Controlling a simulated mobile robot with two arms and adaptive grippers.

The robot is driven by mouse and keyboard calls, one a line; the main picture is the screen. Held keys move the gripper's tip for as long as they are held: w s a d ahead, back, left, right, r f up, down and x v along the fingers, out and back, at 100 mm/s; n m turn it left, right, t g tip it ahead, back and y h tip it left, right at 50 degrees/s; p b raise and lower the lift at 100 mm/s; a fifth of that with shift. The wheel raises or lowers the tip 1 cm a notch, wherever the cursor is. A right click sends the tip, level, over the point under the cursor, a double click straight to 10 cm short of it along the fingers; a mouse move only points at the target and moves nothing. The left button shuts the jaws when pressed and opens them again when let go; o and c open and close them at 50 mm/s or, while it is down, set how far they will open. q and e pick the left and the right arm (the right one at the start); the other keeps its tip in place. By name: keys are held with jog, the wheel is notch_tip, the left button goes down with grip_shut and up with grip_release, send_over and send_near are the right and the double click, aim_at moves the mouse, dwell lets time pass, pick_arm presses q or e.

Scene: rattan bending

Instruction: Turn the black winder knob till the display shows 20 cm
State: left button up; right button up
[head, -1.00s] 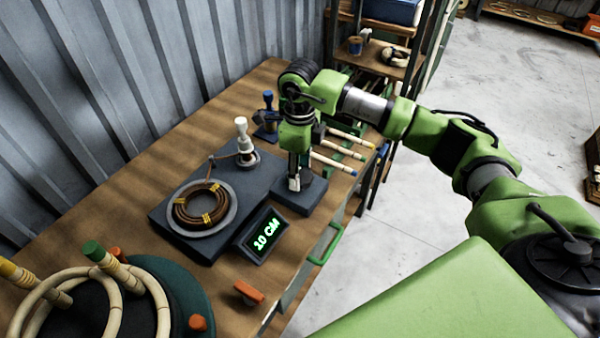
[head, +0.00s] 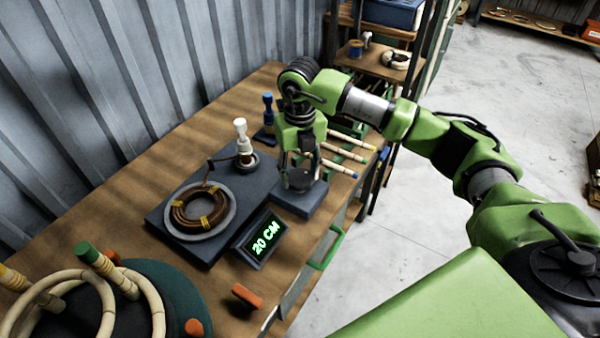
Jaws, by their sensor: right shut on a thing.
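The winder's small display (head: 263,239) reads 20 CM in green. It sits at the front right corner of the dark winder plate (head: 178,242), which carries a coil of brown rattan (head: 187,222) on a grey disc. The black winder knob (head: 299,182) stands on a dark square base (head: 318,198) to the right of the plate. My right gripper (head: 300,172) points down from above and is shut on the knob, its fingers partly covering it. My left gripper is out of view.
A white-topped post (head: 240,137) and a blue-handled tool (head: 268,112) stand behind the plate. Rattan rods with coloured tips (head: 345,153) lie beyond my gripper. A round green-black jig (head: 170,295) with bent rattan and an orange block (head: 247,296) are at front left.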

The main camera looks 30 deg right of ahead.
aim_at(300, 177)
jog(key=shift+w+m, duration=0.1)
jog(key=shift+m, duration=0.4)
jog(key=o, duration=1.1)
notch_tip(300, 177, up, 12)
jog(key=shift+r, duration=0.1)
dwell(0.4)
